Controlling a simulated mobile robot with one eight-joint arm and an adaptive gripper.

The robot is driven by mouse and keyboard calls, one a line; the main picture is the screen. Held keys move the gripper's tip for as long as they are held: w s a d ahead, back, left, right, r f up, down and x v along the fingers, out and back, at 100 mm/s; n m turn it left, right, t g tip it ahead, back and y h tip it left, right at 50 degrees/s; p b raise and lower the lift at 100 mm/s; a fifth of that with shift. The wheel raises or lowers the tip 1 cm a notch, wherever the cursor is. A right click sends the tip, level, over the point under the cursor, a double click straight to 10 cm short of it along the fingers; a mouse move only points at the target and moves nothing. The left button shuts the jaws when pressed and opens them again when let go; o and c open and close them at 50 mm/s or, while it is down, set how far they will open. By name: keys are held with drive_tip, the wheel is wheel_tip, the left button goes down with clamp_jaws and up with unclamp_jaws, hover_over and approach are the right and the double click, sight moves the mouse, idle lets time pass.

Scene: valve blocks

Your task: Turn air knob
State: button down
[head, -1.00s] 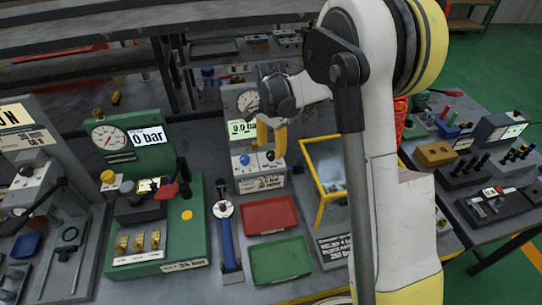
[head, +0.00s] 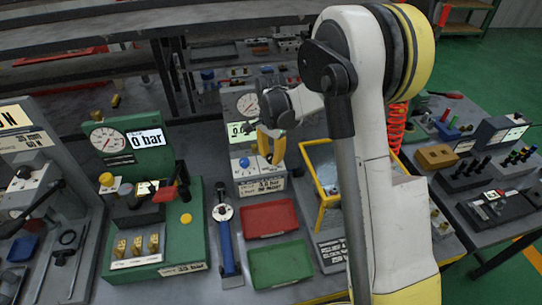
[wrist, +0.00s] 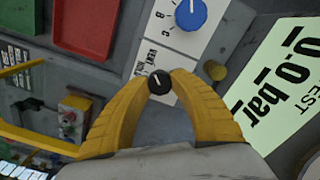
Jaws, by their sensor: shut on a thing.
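A small black knob with a white pointer line (wrist: 159,84) sits on the white-labelled face of the grey test panel (head: 260,186). My gripper (wrist: 159,80) has its two yellow fingers closed on this knob, one fingertip on each side. In the head view my gripper (head: 271,161) is at the panel's front, right of the blue knob (head: 244,162), and its fingers hide the black knob. The blue knob also shows in the wrist view (wrist: 190,14), beside letters B and C. The panel's display (wrist: 292,85) reads 0.0 bar.
A brass knob (wrist: 215,70) is close beside the right finger. A round gauge (head: 248,105) tops the panel. Red (head: 269,218) and green (head: 280,263) trays lie in front. A yellow-framed bin (head: 324,182) stands right, a green gauge station (head: 185,240) left.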

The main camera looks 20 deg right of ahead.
drive_tip(key=shift+n, duration=0.3)
drive_tip(key=n, duration=0.3)
drive_tip(key=shift+n, duration=0.4)
drive_tip(key=n, duration=0.4)
drive_tip(key=shift+n, duration=0.3)
drive_tip(key=n, duration=0.8)
drive_tip(key=shift+n, duration=0.3)
drive_tip(key=c, duration=1.1)
unclamp_jaws()
drive_tip(key=shift+o, duration=0.2)
